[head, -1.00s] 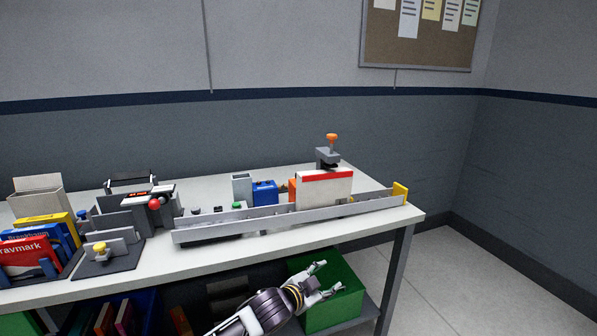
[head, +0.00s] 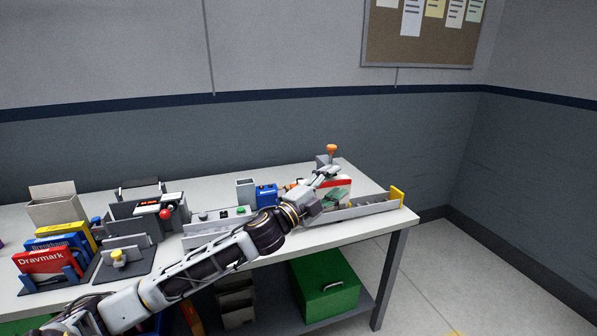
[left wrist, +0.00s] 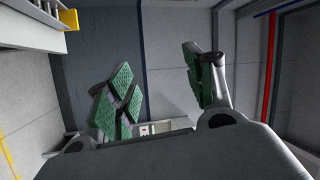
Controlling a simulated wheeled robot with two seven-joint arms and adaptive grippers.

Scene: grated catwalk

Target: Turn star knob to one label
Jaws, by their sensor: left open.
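An orange knob (head: 332,148) stands on top of a grey clamp block (head: 323,160) at the bench's back right. Whether it is star-shaped is too small to tell. A smaller yellow knob (head: 117,255) is on a grey fixture at the left. My left gripper (head: 328,184) is open in front of the white box with a red stripe (head: 341,183), below the orange knob and apart from it. It hides part of the box and clamp. In the left wrist view its green-padded fingers (left wrist: 162,88) are spread with nothing between them. My right gripper is not in view.
A long grey rail (head: 372,206) with a yellow end stop (head: 397,192) runs along the bench (head: 218,263). A blue block (head: 266,194) and a device with a red button (head: 166,213) stand left of my gripper. A green box (head: 325,287) sits below the bench.

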